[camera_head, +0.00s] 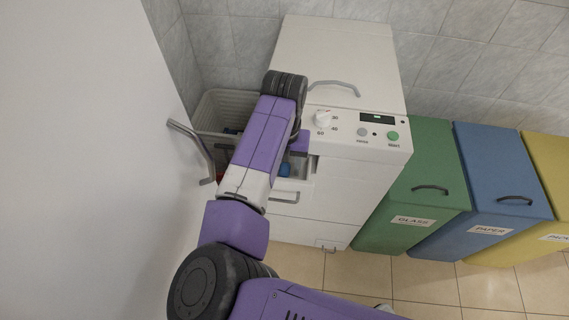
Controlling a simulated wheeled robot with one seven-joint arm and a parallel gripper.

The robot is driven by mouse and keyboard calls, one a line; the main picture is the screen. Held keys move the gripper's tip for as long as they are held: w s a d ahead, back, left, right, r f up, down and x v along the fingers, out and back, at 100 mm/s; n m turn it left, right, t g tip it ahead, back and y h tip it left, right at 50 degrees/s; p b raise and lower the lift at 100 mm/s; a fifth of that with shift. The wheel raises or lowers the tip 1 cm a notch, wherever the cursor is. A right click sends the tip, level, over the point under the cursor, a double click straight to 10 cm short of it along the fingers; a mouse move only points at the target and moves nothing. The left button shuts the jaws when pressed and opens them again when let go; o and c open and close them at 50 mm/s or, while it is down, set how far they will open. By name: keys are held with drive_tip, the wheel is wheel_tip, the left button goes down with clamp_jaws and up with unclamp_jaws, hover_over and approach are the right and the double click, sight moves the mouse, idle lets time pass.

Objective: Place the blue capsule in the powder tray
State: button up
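The powder tray (293,191) is a white drawer pulled out from the upper left front of the white washing machine (345,183). The blue capsule (285,169) shows as a small rounded blue shape at the tray opening, partly covered by my arm. I cannot tell whether it rests in the tray or is held above it. My arm reaches over the tray from below. A purple part of what looks like my gripper (300,142) shows beside the arm at the machine front. Its fingertips are hidden, so its opening does not show.
A pale basket (222,108) with dark and red items stands left of the machine. A white door or panel with a grey handle (192,150) is close on the left. Green (418,185), blue (488,190) and yellow (548,170) bins stand right. Tiled floor (405,285) is open in front.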

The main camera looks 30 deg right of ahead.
sight(285, 169)
drive_tip(key=shift+r, duration=0.15)
wheel_tip(285, 169, up, 12)
idle(0.6)
drive_tip(key=shift+s, duration=0.1)
idle(0.4)
